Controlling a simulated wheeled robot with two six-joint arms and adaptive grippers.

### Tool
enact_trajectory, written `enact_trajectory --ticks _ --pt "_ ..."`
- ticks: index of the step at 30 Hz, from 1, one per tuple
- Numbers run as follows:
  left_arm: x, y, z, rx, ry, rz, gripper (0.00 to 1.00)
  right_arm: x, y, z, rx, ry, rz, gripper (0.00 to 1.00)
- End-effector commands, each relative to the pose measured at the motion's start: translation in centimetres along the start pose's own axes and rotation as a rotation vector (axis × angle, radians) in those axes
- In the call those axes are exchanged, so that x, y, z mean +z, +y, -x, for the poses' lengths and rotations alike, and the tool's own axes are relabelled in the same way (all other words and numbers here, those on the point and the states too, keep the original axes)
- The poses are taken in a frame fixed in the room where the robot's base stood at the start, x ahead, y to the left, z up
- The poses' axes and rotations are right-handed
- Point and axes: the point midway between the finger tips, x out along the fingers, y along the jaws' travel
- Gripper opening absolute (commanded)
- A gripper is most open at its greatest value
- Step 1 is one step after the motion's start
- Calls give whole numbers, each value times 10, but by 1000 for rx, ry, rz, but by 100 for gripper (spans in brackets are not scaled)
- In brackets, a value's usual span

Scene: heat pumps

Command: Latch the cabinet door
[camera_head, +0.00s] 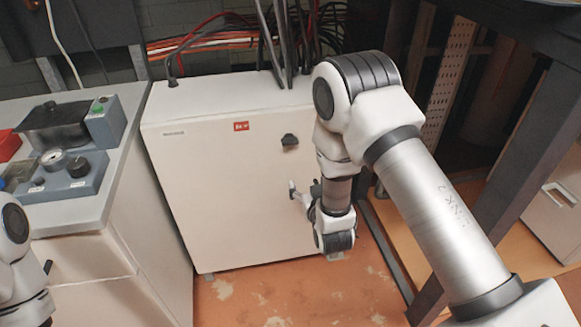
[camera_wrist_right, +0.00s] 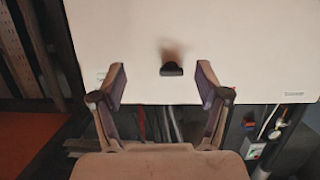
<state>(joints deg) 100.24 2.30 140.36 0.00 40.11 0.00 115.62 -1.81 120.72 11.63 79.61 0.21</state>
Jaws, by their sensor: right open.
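The white cabinet (camera_head: 215,200) stands on the floor, its front door looking flush with the body. A small black latch handle (camera_head: 290,142) sits near the door's upper right. In the right wrist view the handle (camera_wrist_right: 172,70) appears ahead of my fingers, between their lines, and is not touched. My right gripper (camera_head: 303,190) is in front of the door, below and slightly right of the handle. Its open, empty fingers (camera_wrist_right: 162,80) also show in the right wrist view. My forearm hides the door's right edge. Part of my left arm shows at the left edge, without its gripper.
A grey-white counter (camera_head: 95,215) with a grey-blue device (camera_head: 70,180) stands left of the cabinet. Cables (camera_head: 285,45) rise behind and above it. A dark metal frame post (camera_head: 500,175) stands to the right. The floor (camera_head: 290,300) before the cabinet is clear.

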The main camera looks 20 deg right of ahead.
Motion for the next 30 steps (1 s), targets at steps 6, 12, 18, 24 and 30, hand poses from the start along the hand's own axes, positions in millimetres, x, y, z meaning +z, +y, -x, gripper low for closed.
enact_trajectory --ticks 6,12,18,24,30 --pt "0 -1 -88 0 0 0 39 -43 -19 -38 -12 253 -25 75" --pt "0 -1 -86 0 1 0 39 -61 -19 -47 -13 273 -28 75" --pt "0 -1 -89 0 1 0 39 -70 -19 -84 -12 271 -28 75" --pt "0 -1 -92 0 0 0 39 -76 -20 -109 -14 268 -27 75" --pt "0 -1 -91 0 0 0 39 -77 -20 -111 -14 266 -26 75"
